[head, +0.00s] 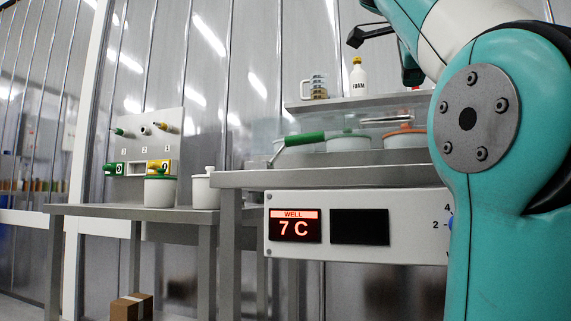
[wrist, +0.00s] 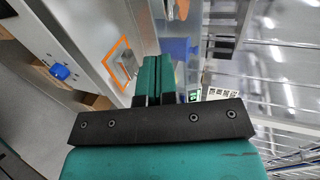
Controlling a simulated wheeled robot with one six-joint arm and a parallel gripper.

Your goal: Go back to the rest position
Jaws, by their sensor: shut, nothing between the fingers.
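My gripper shows in the wrist view (wrist: 153,77), its two green fingers together and nothing between them. In the head view my teal arm fills the right side and rises past the top edge. A dark part of its end (head: 372,35) shows at the top, above the shelf, and the fingertips are not clear there. The gripper is apart from the things on the counter.
A metal counter (head: 235,179) carries a panel (head: 392,225) with a red display reading WELL 7 C. Above it is a shelf (head: 350,102) with a FOAM bottle (head: 358,78) and a glass jug (head: 314,87). Pots (head: 160,192) stand on the left table (head: 100,211). A box (head: 130,308) lies below.

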